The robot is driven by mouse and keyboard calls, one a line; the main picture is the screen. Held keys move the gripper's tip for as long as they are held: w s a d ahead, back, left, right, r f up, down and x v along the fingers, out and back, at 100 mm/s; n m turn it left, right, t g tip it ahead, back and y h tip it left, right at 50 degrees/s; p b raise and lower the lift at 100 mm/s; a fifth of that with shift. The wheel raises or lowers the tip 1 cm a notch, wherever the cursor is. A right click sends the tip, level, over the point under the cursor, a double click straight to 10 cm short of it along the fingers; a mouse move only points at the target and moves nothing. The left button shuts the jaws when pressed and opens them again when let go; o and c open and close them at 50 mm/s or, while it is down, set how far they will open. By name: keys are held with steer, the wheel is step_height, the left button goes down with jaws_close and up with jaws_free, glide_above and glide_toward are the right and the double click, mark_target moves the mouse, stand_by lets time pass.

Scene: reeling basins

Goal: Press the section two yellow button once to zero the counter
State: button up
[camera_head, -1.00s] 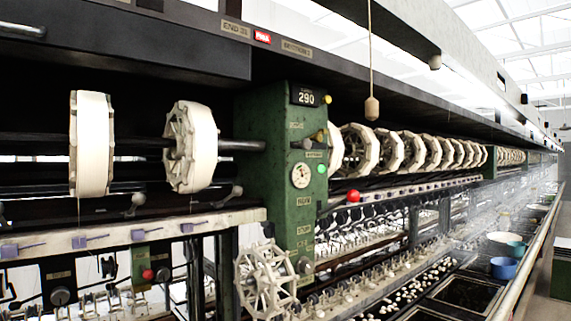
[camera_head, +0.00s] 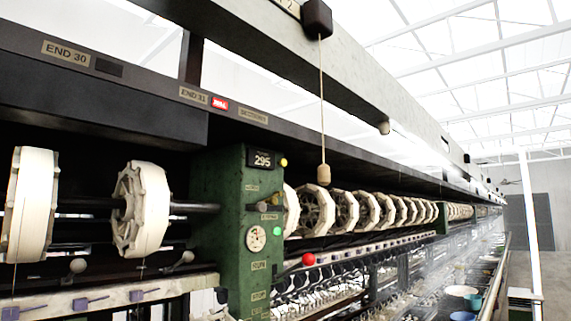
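The green machine post (camera_head: 228,220) stands left of centre and bears a small black counter (camera_head: 263,159) that reads 295. A small yellow button (camera_head: 283,162) sticks out at the counter's right side. Below it on the post are a lever knob (camera_head: 262,206), a round white gauge (camera_head: 255,238) and a green button (camera_head: 277,231). A red ball knob (camera_head: 308,259) stands out to the right of the post. The label beside the red tag above the post is too small to read surely. My gripper is not in view.
White reels (camera_head: 141,210) sit on a shaft left of the post, and a long row runs away to the right. A wooden pull (camera_head: 323,174) hangs on a cord in front of the machine. Blue and teal basins (camera_head: 473,301) stand at lower right.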

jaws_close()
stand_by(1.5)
